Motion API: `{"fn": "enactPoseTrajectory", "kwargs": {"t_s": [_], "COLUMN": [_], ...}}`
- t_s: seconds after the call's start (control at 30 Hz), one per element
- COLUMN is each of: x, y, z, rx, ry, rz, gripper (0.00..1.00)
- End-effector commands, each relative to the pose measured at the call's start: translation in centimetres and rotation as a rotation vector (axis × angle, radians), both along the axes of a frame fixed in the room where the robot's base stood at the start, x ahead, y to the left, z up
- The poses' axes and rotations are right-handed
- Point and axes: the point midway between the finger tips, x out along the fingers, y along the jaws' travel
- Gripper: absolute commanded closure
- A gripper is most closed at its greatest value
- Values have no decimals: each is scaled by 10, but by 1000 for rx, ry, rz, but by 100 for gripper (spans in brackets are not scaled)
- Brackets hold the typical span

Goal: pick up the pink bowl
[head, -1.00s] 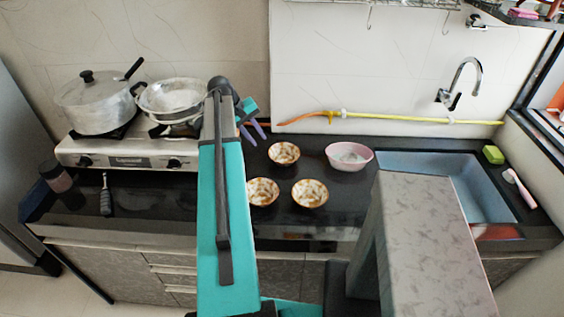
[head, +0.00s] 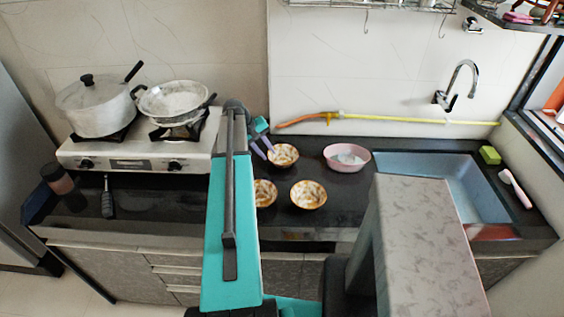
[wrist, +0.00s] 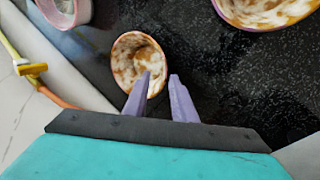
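The pink bowl (head: 347,157) stands on the dark counter, left of the sink, in the head view. In the wrist view part of the pink bowl (wrist: 66,10) shows at the top left, cut off by the frame edge. My gripper (wrist: 160,80) has two purple fingers held apart with nothing between them. Its left fingertip overlaps a brown-and-white patterned bowl (wrist: 137,58) in the wrist view; I cannot tell whether they touch. In the head view my gripper (head: 265,147) is partly hidden behind my arm, left of the pink bowl.
More patterned bowls, one at front right (head: 308,194) and one partly behind my arm (head: 265,192), stand on the counter. A yellow-orange hose (head: 400,119) runs along the wall. The sink (head: 450,185) is at right, the stove (head: 130,155) at left.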

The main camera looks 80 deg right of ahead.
Motion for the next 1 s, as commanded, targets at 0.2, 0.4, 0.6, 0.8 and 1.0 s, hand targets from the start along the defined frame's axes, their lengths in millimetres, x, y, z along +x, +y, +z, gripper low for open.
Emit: {"fn": "enactPoseTrajectory", "kwargs": {"t_s": [0.2, 0.4, 0.6, 0.8, 1.0], "x": [0, 0, -2, -6, -11], "y": [0, 0, -2, -6, -10], "z": [-3, -3, -7, -20, -36], "rx": [-1, 0, 1, 2, 2], "ry": [1, 0, 0, 1, 1], "rz": [1, 1, 2, 1, 1], "gripper": [76, 76, 76, 76, 76]}}
